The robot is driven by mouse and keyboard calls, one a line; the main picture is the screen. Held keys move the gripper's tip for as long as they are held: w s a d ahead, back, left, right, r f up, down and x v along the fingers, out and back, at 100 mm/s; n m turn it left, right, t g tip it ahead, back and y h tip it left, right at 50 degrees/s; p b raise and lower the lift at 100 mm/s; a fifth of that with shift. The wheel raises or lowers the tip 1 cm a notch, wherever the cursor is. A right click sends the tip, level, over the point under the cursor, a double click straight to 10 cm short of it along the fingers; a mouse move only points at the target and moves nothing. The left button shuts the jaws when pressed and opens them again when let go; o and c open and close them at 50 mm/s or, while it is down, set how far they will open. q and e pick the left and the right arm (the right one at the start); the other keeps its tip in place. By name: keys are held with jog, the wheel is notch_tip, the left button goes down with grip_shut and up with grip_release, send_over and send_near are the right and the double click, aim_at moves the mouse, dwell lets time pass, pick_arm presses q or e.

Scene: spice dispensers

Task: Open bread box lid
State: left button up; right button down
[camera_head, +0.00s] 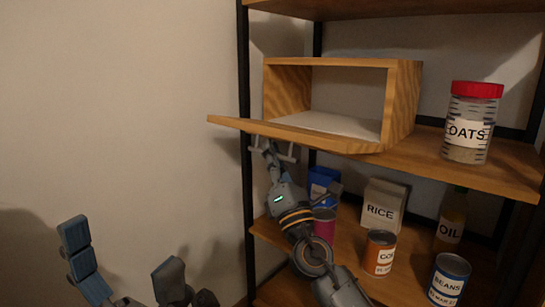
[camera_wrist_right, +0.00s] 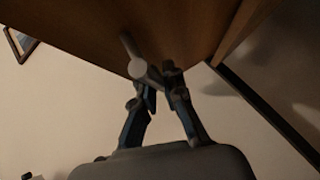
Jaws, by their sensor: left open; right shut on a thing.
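The wooden bread box (camera_head: 402,95) stands on the upper shelf with its front open and its pale inside showing. Its lid (camera_head: 290,131) is swung down and out, lying nearly flat past the shelf's front edge. The light bar handle (camera_head: 287,157) is on the lid's underside; it also shows in the right wrist view (camera_wrist_right: 132,52). My right gripper (camera_head: 270,155) is below the lid, shut on the handle; its fingers (camera_wrist_right: 160,82) partly hide the bar. My left gripper (camera_head: 121,256) is open and empty at the lower left, away from the shelf.
An oats jar (camera_head: 469,123) with a red lid stands right of the box. On the lower shelf are a rice box (camera_head: 382,205), an oil bottle (camera_head: 450,220), cans (camera_head: 379,252) and a blue container (camera_head: 322,182). A black shelf post (camera_head: 245,150) stands beside my right gripper. The left side is clear.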

jog(key=shift+f, duration=0.3)
dwell(0.4)
jog(key=c, duration=1.4)
grip_release()
jog(key=v, duration=1.2)
jog(key=shift+a, duration=0.1)
